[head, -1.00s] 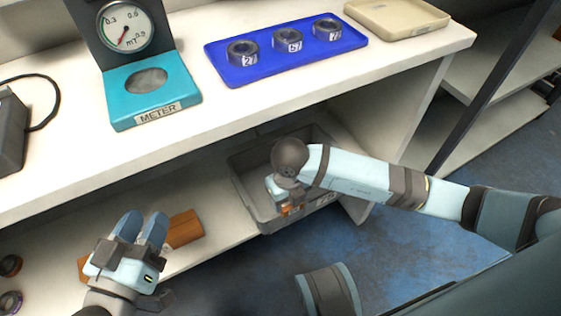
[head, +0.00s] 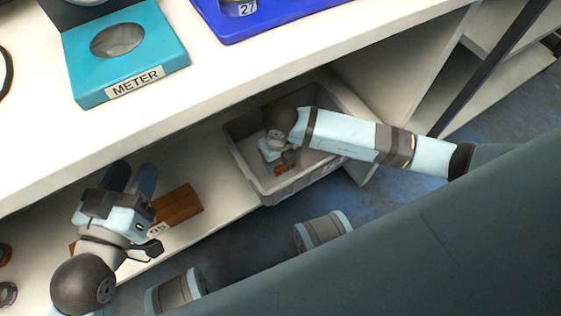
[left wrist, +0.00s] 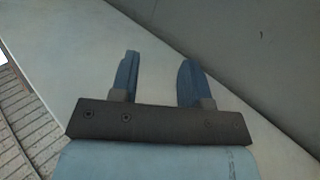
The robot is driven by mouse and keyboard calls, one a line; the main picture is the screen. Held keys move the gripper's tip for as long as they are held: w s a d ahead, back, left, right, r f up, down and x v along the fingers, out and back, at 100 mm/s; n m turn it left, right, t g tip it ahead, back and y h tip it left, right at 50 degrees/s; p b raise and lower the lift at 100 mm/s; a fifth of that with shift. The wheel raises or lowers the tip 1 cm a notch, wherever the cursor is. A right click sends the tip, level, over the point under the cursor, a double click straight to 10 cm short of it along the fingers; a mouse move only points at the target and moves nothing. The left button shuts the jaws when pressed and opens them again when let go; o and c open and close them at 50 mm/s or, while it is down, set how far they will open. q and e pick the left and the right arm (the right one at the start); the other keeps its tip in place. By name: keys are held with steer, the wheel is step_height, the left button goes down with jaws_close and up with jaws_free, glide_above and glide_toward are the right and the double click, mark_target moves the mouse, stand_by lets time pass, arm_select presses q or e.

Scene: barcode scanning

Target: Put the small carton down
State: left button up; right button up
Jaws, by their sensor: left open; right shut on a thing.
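My right gripper (head: 276,160) reaches down inside the grey bin (head: 262,188) on the lower shelf. It is shut on a small orange-brown carton (head: 287,163), mostly hidden by the gripper and wrist. I cannot tell whether the carton touches the bin floor. My left gripper (head: 131,177) is open and empty over the lower shelf, to the left of the bin. In the left wrist view its two blue fingers (left wrist: 158,75) stand apart with only a pale surface beyond.
A longer brown box (head: 178,206) with a white label lies on the lower shelf beside my left gripper. Dark rings (head: 8,294) lie at the far left. Above, the counter holds the teal meter (head: 130,55) and a blue tray (head: 290,18).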

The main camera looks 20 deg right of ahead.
step_height(320, 180, down, 2)
steer(key=shift+b, duration=0.3)
steer(key=shift+f, duration=0.2)
steer(key=shift+r, duration=0.1)
steer(key=shift+f, duration=0.2)
steer(key=o, duration=1)
arm_select(q)
steer(key=shift+w+a+r+m, duration=0.1)
steer(key=shift+w+a+m, duration=0.05)
steer(key=shift+w+m, duration=0.25)
arm_select(e)
steer(key=shift+r, duration=0.15)
step_height(320, 180, up, 8)
steer(key=p, duration=0.4)
arm_select(q)
steer(key=shift+s+d+r+n+t+p, duration=0.1)
steer(key=shift+s+r+n+t+p, duration=0.2)
steer(key=shift+r, duration=0.35)
steer(key=shift+s+d+r+n+t+p, duration=0.1)
steer(key=shift+s+r+n+p, duration=0.15)
steer(key=shift+r+n, duration=0.35)
steer(key=shift+s+d+r+n+t+p, duration=0.1)
steer(key=shift+s+r+n+t+p, duration=0.15)
steer(key=shift+r, duration=0.5)
arm_select(e)
steer(key=shift+r, duration=2.1)
